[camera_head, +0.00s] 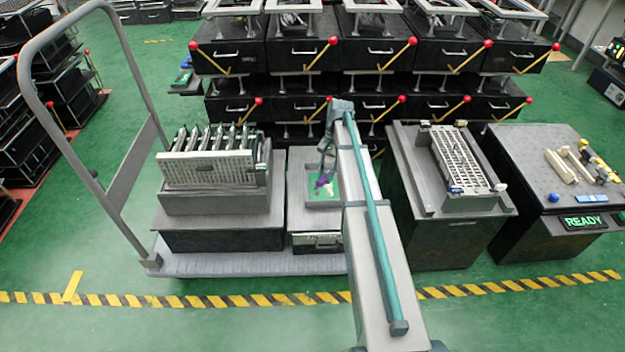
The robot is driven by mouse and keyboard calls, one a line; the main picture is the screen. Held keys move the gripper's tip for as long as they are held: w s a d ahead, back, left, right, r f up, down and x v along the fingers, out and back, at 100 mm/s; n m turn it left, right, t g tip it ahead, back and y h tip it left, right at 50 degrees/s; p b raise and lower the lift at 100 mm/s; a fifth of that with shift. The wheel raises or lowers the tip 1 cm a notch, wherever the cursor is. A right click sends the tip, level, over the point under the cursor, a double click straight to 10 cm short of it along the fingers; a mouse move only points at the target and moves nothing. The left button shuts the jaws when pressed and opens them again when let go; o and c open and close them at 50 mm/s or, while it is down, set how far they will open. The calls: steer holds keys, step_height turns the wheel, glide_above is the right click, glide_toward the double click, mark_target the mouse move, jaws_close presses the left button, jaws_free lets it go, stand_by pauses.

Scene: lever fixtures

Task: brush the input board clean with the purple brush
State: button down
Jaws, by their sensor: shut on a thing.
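The input board (312,192) is a green board lying in a grey recessed tray on a box, left of my arm. Whitish patches show on its right part. The purple brush (322,181) is held over the board, its lower end at or just above the surface; I cannot tell whether it touches. My gripper (325,165) is shut on the brush, pointing down above the board. My arm hides the right side of the tray.
A rack of upright boards (210,165) stands left on the grey cart (185,262). A perforated fixture (458,160) and a table with a READY display (583,221) stand right. Lever drawers with red knobs (333,41) line the back.

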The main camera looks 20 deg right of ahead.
steer(key=w+d+f+m+t+y, duration=0.1)
steer(key=m, duration=0.1)
steer(key=w+d+f+m+t+y+b, duration=0.1)
steer(key=w+d+f+m, duration=0.1)
steer(key=w+d+f+m+y, duration=0.1)
steer(key=w+m, duration=0.1)
steer(key=m, duration=0.1)
steer(key=shift+w+d+f+t, duration=0.1)
steer(key=shift+d+f+t, duration=0.1)
steer(key=shift+t, duration=0.2)
steer(key=w+f+m+t+y+b, duration=0.1)
steer(key=m, duration=0.1)
steer(key=w+m+t+y+b, duration=0.1)
steer(key=w+m+t+b, duration=0.1)
steer(key=w+a+f+m+t+y+b, duration=0.1)
steer(key=t+b, duration=0.1)
steer(key=shift+w+f+m+y, duration=0.25)
steer(key=shift+f+m+y, duration=0.05)
steer(key=shift+m, duration=0.1)
steer(key=shift+r, duration=0.1)
steer(key=r+p, duration=0.1)
steer(key=p, duration=0.5)
steer(key=r+p, duration=0.1)
steer(key=p, duration=0.2)
steer(key=shift+s+a+r, duration=0.35)
steer(key=shift+p, duration=0.6)
